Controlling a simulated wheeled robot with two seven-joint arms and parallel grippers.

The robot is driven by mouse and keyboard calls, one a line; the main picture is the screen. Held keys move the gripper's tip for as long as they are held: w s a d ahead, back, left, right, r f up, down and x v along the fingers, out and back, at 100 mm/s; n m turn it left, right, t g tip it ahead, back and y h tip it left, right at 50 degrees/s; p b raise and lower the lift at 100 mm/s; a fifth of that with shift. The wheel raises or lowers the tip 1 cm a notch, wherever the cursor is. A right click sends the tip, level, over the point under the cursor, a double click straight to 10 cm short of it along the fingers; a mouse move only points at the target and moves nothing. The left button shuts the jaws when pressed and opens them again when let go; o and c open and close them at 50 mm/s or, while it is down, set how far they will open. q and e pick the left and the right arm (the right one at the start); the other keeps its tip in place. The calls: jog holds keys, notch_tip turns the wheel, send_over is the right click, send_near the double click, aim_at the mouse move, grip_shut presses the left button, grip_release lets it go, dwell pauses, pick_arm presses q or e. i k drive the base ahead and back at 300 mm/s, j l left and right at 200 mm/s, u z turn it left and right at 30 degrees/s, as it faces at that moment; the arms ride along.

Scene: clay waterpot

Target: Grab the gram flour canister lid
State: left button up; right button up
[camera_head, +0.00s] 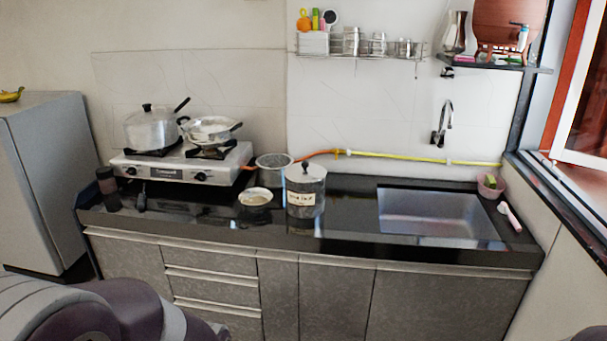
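The gram flour canister (306,200) stands upright on the black counter, left of the sink. It is a metallic cylinder with a pale label on its front. Part of my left arm shows large at the bottom left, well in front of the counter. My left gripper is not in view.
A small bowl (256,198) and a steel container (274,164) are close to the canister's left. A gas stove (182,168) with a pot and a pan is farther left. The sink (438,214) is to the right. The counter between canister and sink is clear.

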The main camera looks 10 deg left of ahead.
aim_at(305, 172)
jog(key=i, duration=1.65)
jog(key=l+z, duration=0.05)
